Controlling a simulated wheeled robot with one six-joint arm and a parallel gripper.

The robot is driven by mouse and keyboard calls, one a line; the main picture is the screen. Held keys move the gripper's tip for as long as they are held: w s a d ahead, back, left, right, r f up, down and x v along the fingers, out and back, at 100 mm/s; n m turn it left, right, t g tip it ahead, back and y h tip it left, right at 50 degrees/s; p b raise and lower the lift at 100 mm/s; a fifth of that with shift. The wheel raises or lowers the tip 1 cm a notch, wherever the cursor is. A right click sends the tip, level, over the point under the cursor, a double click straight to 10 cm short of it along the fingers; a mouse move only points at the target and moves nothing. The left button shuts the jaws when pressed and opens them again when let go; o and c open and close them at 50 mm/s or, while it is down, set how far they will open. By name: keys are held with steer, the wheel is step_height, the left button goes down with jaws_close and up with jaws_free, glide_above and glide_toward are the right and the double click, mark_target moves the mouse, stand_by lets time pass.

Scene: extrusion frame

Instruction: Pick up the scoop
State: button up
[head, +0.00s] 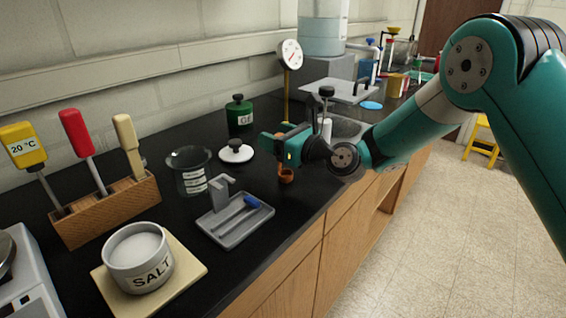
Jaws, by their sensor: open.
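A small copper-orange piece with a cup-like lower end (287,175), which looks like the scoop, shows just below my gripper (276,146) at the counter's front part. Its upper end is mostly hidden by the gripper, so I cannot tell whether it stands, hangs or leans. My gripper is open, reaching in from the right above the black counter, with its fingers close to the top of the piece. Whether the fingers touch it is too small to tell.
A grey tray (222,232) holding a blue-handled tool (252,202) lies left of the gripper. A glass beaker (190,172), a white lid with a black knob (236,152) and a green jar (239,114) stand nearby. A dial gauge (290,54) rises behind. The salt pot (140,262) is front left.

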jaws_close()
steer(key=shift+r, duration=0.1)
step_height(320, 180, up, 20)
steer(key=shift+p, duration=0.45)
